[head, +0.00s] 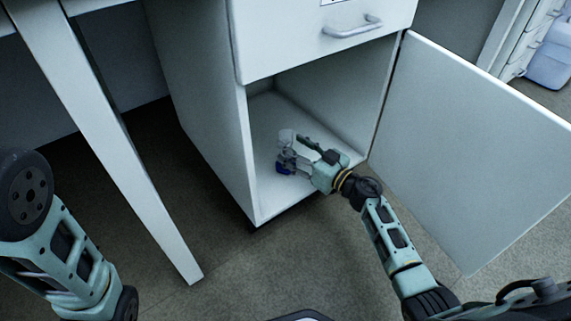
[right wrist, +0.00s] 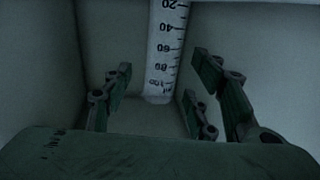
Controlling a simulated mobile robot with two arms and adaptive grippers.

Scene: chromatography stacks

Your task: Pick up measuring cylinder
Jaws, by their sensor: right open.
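The measuring cylinder (right wrist: 166,45) shows in the right wrist view as a pale tube with dark scale marks from 20 to 100. In the head view, a pale part of it (head: 286,136) and a blue part (head: 283,169) show at my right gripper (head: 289,152), inside the open cabinet. The gripper's fingers partly hide it there. My right gripper is open, with its fingers on either side of the cylinder in the right wrist view; whether they touch it I cannot tell. My left gripper is out of view; only part of my left arm shows.
The white cabinet (head: 205,110) stands open, with its door (head: 470,150) swung out to the right of my right arm. A closed drawer (head: 300,45) with a metal handle is above the opening. A white table leg (head: 105,140) stands to the left.

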